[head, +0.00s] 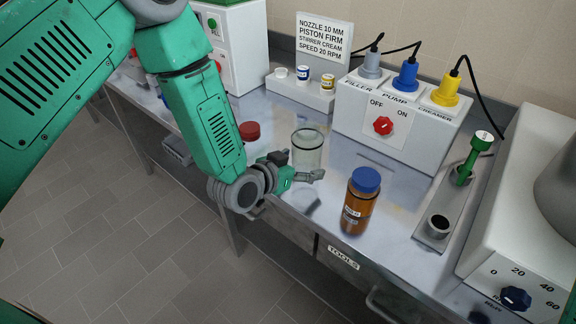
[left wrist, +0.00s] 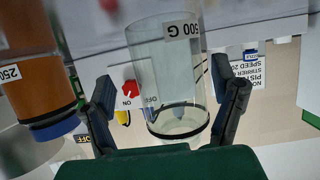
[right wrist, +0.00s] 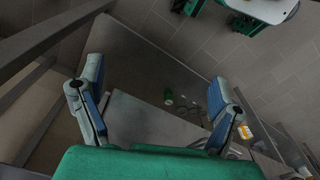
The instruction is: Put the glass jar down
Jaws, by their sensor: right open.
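The clear glass jar (head: 307,150) looks upright on the steel bench in the head view, with no lid on it. In the left wrist view the jar (left wrist: 165,80) appears upside down, with a "500 G" label and a dark ring near its rim. My left gripper (head: 295,166) is at the jar's near left side. Its fingers (left wrist: 168,90) are spread on either side of the jar, with a gap visible at each side. My right gripper (right wrist: 157,75) is open and empty, away from the jar; it is outside the head view.
A brown bottle with a blue cap (head: 361,200) stands right of the jar, near the front edge. A red lid (head: 250,131) lies to the left. Some bare bench lies between jar and bottle.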

